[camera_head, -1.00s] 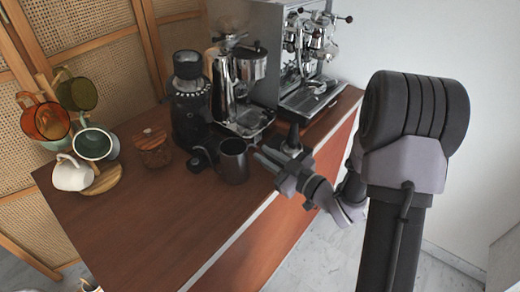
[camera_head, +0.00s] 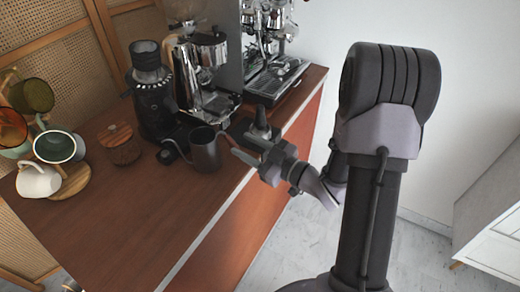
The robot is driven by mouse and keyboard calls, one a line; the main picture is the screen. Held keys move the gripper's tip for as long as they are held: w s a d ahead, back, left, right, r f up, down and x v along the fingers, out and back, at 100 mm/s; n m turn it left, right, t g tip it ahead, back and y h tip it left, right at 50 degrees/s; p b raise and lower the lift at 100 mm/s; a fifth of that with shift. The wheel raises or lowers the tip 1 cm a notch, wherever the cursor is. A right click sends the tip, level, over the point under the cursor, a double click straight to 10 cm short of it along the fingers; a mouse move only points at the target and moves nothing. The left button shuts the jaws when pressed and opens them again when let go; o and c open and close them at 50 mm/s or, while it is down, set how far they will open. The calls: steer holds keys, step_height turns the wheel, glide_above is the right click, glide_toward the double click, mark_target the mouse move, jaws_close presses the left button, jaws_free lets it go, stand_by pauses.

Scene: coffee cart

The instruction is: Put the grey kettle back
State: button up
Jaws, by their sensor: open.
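The grey kettle (camera_head: 206,152) stands upright on the wooden counter, in front of the grinders, with its dark handle (camera_head: 171,151) pointing left. My gripper (camera_head: 240,146) is just to the right of the kettle, at the counter's right edge, with its fingers toward it. The gripper is open and holds nothing. I cannot tell whether a finger touches the kettle's side.
A black grinder (camera_head: 152,95), a chrome grinder (camera_head: 203,75) and an espresso machine (camera_head: 275,50) stand behind. A wooden-lidded jar (camera_head: 120,147) is left of the kettle. Several cups hang or stand by a white cup (camera_head: 38,180). The front counter (camera_head: 140,220) is clear.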

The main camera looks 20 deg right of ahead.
steer(key=p+v, duration=0.2)
steer(key=v, duration=0.6)
steer(key=w+d+r+m+g+h, duration=0.1)
steer(key=w+d+r+m+h, duration=0.2)
steer(key=w+d+h, duration=0.3)
steer(key=s+a+r+m+g+h, duration=0.2)
steer(key=s+r+m+g+h, duration=0.15)
steer(key=r+m+h, duration=0.25)
steer(key=s+a+r+m+g+y, duration=0.2)
steer(key=s+a+m+g+y, duration=0.2)
steer(key=s+a, duration=1.2)
steer(key=s+g+y, duration=0.1)
steer(key=s, duration=0.2)
steer(key=shift+s+a, duration=0.25)
steer(key=shift+a, duration=0.15)
